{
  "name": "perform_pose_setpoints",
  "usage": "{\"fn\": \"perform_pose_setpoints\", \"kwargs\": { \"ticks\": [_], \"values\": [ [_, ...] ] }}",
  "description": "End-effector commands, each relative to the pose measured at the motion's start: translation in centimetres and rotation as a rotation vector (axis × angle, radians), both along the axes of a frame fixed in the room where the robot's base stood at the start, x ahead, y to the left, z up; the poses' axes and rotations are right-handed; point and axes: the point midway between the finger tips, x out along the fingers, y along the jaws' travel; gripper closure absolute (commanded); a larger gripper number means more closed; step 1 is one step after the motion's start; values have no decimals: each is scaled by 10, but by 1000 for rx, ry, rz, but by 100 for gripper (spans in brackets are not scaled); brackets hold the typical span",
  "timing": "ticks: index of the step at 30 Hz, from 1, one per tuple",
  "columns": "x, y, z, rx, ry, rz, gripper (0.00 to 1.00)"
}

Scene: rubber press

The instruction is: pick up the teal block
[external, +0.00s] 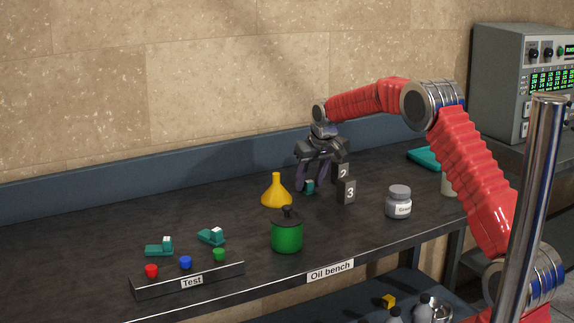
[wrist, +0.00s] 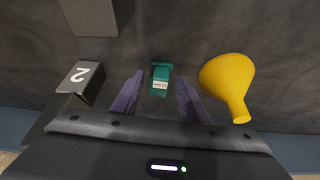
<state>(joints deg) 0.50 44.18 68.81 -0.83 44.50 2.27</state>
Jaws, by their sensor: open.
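In the external view only a small part of the teal block (external: 309,187) shows below my gripper. My gripper (external: 311,187) is open and points down over it. In the wrist view the two purple fingers of my gripper (wrist: 159,84) lie to either side of the block, with gaps visible. I cannot tell how far the fingertips are above the bench.
A yellow funnel (wrist: 228,82) is close on one side, and dark number blocks 2 (wrist: 82,80) and 3 (external: 347,190) on the other. A green can (external: 287,234), grey jar (external: 398,202) and two teal-and-white pieces (external: 211,236) stand farther off. The wall is behind.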

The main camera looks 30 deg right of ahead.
Motion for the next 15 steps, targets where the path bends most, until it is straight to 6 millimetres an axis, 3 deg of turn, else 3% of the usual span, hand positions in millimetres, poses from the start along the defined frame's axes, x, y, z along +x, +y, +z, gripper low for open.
{"fn": "perform_pose_setpoints", "kwargs": {
  "ticks": [6, 15],
  "values": [
    [0, 0, 0, 0, 0, 0, 61],
    [0, 0, 0, 0, 0, 0, 82]
  ]
}}
